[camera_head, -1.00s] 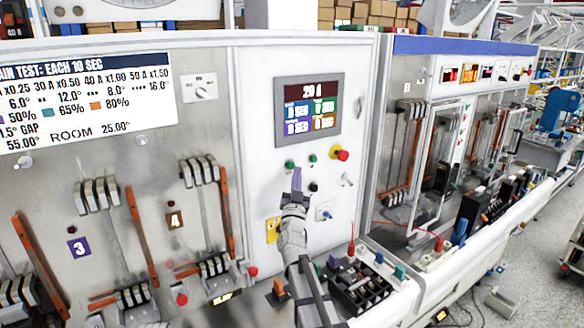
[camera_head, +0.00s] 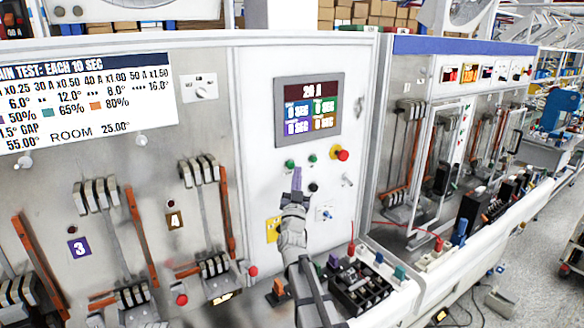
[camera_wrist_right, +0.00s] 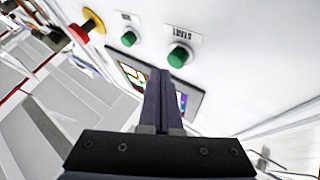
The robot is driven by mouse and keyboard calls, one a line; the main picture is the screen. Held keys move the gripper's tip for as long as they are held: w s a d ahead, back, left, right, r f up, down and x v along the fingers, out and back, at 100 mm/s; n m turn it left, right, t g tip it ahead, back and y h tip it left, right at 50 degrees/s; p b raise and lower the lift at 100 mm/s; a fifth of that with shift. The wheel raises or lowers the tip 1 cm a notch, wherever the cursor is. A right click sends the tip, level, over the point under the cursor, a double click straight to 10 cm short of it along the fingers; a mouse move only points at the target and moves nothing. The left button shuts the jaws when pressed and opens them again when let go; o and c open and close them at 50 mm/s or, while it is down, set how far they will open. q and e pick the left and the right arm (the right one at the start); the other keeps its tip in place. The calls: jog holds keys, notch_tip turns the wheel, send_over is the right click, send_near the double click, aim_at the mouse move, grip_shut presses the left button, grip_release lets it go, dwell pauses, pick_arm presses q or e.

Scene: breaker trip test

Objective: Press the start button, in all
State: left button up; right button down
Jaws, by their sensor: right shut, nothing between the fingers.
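The start button is a green knob (camera_head: 290,163) on the white panel, left of a second green button (camera_head: 312,158). The right wrist view shows it (camera_wrist_right: 179,56) upside down beside its START label. My right gripper (camera_head: 297,172) is shut and empty, its fingertips just below the start button in the head view. In the right wrist view the fingertips (camera_wrist_right: 160,75) show beside the button with a small gap in the picture; contact is not visible. A screen (camera_head: 310,108) above the buttons reads 20 A. My left gripper is not in view.
A red and yellow emergency stop (camera_head: 342,155) sits right of the green buttons. A black button (camera_head: 314,187) and a small switch (camera_head: 347,180) are lower. Breaker rigs stand to the left, and a black terminal block (camera_head: 358,287) sits on the bench below.

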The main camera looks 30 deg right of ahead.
jog(key=shift+w, duration=0.15)
jog(key=shift+w, duration=0.3)
jog(key=shift+w+a, duration=0.1)
jog(key=shift+w, duration=0.4)
dwell(1.1)
jog(key=shift+s, duration=0.95)
jog(key=shift+s, duration=0.1)
jog(key=s, duration=0.4)
jog(key=shift+s+d, duration=0.3)
jog(key=shift+s, duration=0.1)
jog(key=shift+f, duration=0.15)
dwell(0.5)
